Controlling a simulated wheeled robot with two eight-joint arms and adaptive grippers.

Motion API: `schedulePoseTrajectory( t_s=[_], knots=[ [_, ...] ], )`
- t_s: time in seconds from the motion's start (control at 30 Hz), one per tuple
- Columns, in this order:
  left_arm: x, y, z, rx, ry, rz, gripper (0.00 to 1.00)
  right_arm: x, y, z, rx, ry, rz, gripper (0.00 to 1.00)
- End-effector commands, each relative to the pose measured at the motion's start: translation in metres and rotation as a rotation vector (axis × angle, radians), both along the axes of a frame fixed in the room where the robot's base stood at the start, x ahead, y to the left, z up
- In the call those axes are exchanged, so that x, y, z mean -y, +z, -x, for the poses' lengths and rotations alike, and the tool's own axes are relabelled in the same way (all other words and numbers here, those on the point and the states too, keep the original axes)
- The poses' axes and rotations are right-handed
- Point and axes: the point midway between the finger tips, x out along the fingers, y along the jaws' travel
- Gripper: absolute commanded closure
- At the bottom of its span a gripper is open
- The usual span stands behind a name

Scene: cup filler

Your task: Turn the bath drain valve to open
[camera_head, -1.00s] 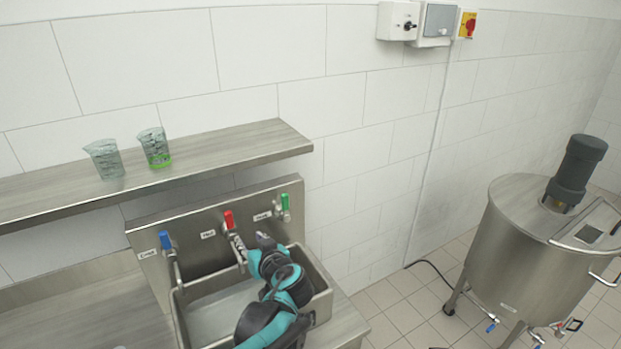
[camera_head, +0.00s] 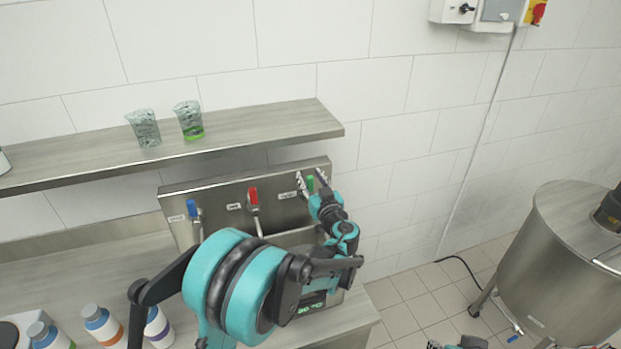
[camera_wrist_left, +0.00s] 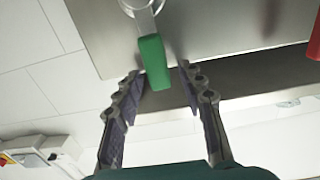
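A green valve handle (camera_head: 310,184) sits at the right end of the steel tap panel (camera_head: 225,192); its label is too small to read. My left gripper (camera_head: 312,180) is open at this handle, reaching in from below. In the left wrist view the green handle (camera_wrist_left: 154,62) hangs from a pale round fitting. The left gripper's two fingers (camera_wrist_left: 158,95) stand apart on either side of its lower end, with gaps visible. A dark part (camera_head: 460,343) at the bottom edge may be my right gripper; its fingers cannot be made out. I see no valve clearly marked as the bath drain.
A blue tap (camera_head: 193,208) and a red tap (camera_head: 254,197) share the panel. Two beakers (camera_head: 143,127) (camera_head: 189,120) stand on the shelf (camera_head: 250,135) above. Several bottles (camera_head: 102,325) are at lower left. A steel tank (camera_head: 560,260) stands right, beyond free floor.

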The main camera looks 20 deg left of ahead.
Motion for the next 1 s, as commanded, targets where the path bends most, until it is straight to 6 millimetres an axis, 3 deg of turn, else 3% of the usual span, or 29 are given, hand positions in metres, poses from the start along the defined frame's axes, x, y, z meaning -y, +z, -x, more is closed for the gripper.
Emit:
schedulePoseTrajectory(
  t_s=[0.27,0.4,0.43,1.0],
  knots=[
    [-0.0015,0.0002,-0.0017,0.0,0.0,0.0,0.6,0.0,0.0,0.0,0.0,0.0,0.0,0.6],
    [-0.0013,0.0002,-0.0015,0.0,0.0,0.0,0.97,0.0,0.0,0.0,0.0,0.0,0.0,0.6],
    [-0.0013,0.0002,-0.0015,0.0,0.0,0.0,1.0,0.0,0.0,0.0,0.0,0.0,0.0,0.6],
    [0.0081,-0.0017,-0.0075,-0.067,0.0,-0.099,1.0,0.0,-0.0075,0.0,0.0,0.0,0.0,0.6]
  ],
)
